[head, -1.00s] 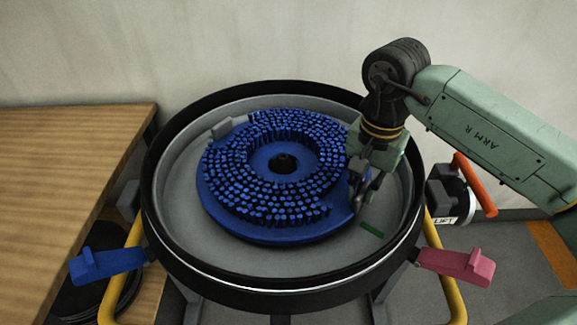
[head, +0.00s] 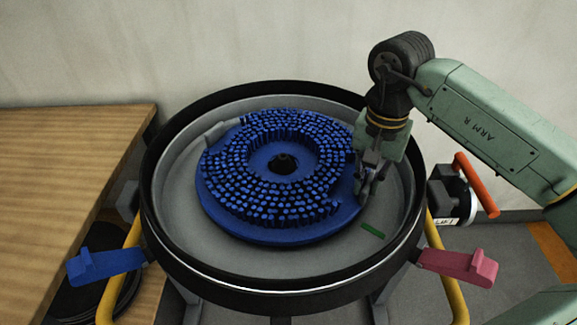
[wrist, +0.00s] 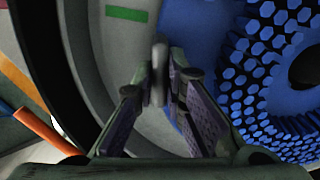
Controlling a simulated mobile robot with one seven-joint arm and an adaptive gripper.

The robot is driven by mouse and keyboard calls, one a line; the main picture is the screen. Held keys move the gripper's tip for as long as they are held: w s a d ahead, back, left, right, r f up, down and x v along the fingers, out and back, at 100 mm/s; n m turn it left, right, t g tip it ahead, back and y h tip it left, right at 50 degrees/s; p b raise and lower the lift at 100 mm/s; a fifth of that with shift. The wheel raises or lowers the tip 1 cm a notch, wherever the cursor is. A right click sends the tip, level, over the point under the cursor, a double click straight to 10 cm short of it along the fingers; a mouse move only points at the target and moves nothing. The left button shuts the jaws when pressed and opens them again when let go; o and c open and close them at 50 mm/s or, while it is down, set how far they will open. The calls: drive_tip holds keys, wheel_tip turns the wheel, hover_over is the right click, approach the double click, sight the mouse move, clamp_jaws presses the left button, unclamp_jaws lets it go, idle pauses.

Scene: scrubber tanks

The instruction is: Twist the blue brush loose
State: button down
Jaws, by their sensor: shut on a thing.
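The blue brush (head: 265,232) is a round disc with rings of blue bristles and a dark centre hub, lying flat in the round tank (head: 176,205). A grey tab (head: 225,130) shows at its far-left edge. My gripper (head: 369,187) reaches down at the brush's right edge, inside the tank. In the wrist view, my gripper (wrist: 160,80) is shut on a grey, rounded tab (wrist: 160,62) beside the blue disc (wrist: 203,35).
A green mark (head: 372,230) lies on the tank floor near my gripper. The tank's black rim (head: 300,280) surrounds everything. Outside are a blue lever (head: 105,263), a pink lever (head: 458,264), an orange handle (head: 476,186) and a wooden table (head: 65,190).

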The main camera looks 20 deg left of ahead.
drive_tip(key=shift+w+d+n, duration=0.1)
drive_tip(key=shift+w+n, duration=0.8)
drive_tip(key=shift+w, duration=0.45)
drive_tip(key=shift+w, duration=0.2)
drive_tip(key=shift+w, duration=0.15)
drive_tip(key=shift+w+n, duration=0.9)
drive_tip(key=shift+w, duration=0.15)
drive_tip(key=shift+w, duration=0.15)
drive_tip(key=shift+w+a+n, duration=0.3)
drive_tip(key=shift+w+n, duration=0.1)
drive_tip(key=shift+w, duration=0.1)
drive_tip(key=c, duration=1.6)
unclamp_jaws()
drive_tip(key=shift+o, duration=0.2)
